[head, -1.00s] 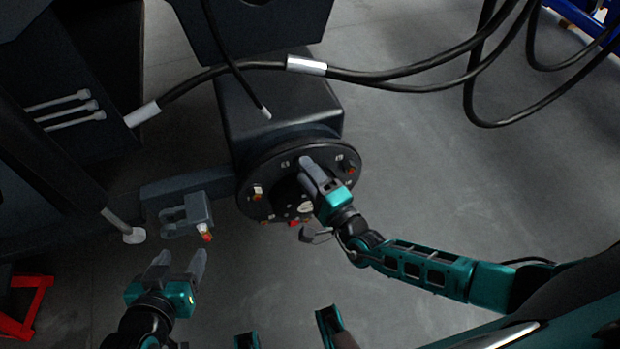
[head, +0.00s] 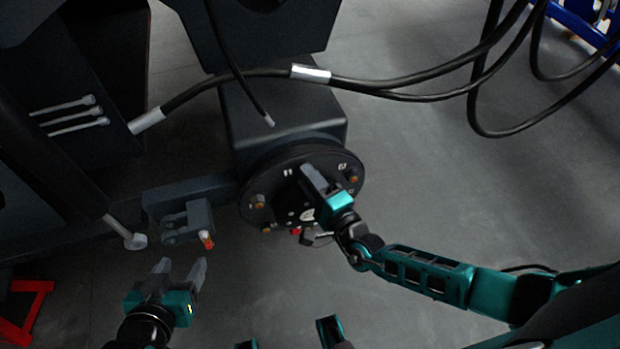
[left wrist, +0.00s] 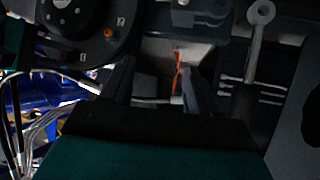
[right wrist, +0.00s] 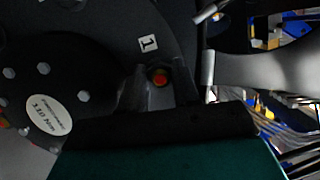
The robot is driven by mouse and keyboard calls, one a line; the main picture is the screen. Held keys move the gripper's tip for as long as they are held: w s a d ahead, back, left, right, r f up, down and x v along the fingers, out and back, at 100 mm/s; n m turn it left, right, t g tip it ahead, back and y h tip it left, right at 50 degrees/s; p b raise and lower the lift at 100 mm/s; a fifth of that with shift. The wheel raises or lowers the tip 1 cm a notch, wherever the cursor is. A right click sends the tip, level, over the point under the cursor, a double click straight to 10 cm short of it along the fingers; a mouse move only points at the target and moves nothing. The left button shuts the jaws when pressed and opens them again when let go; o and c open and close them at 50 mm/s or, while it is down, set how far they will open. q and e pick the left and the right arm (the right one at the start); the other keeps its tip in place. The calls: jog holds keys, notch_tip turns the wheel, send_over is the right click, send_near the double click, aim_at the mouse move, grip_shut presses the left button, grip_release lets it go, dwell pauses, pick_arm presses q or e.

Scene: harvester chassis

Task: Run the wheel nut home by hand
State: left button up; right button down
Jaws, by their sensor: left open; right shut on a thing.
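The dark round wheel hub (head: 322,159) faces me in the head view, with several studs around its face. My right gripper (head: 308,172) is at the hub's upper face. In the right wrist view its fingers (right wrist: 160,88) are shut around the wheel nut at an orange-tipped stud (right wrist: 160,77), just below a label marked 1. The fingers hide most of the nut, so I cannot tell how far on it sits. My left gripper (head: 181,266) is open and empty, below and left of the hub. Its fingers also show apart in the left wrist view (left wrist: 157,82).
A grey bracket (head: 188,217) with an orange-tipped part (head: 207,241) stands between the hub and my left gripper. Black hoses (head: 400,92) cross above the hub. A red stand (head: 27,310) is at lower left. The floor right of the hub is clear.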

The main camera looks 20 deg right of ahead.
jog(key=m+b, duration=0.2)
jog(key=b, duration=0.1)
jog(key=m+t+b, duration=0.1)
jog(key=m+b, duration=0.2)
jog(key=m+t+h+b, duration=0.1)
jog(key=m+b, duration=0.2)
jog(key=shift+f, duration=0.4)
jog(key=shift+m+t+b, duration=0.4)
jog(key=shift+m+b, duration=0.6)
jog(key=shift+m, duration=0.1)
jog(key=shift+m+h+b, duration=0.5)
jog(key=shift+m+b, duration=0.15)
jog(key=shift+m, duration=0.15)
jog(key=c, duration=1.2)
grip_release()
jog(key=shift+r+p, duration=0.45)
jog(key=shift+r, duration=0.05)
jog(key=o, duration=0.5)
jog(key=shift+c, duration=0.2)
pick_arm(q)
notch_tip(320, 180, down, 8)
jog(key=d, duration=0.1)
jog(key=shift+w+d+f+h, duration=0.2)
jog(key=shift+w+d+h, duration=0.1)
jog(key=shift+w+d, duration=0.05)
pick_arm(e)
jog(key=shift+f, duration=0.1)
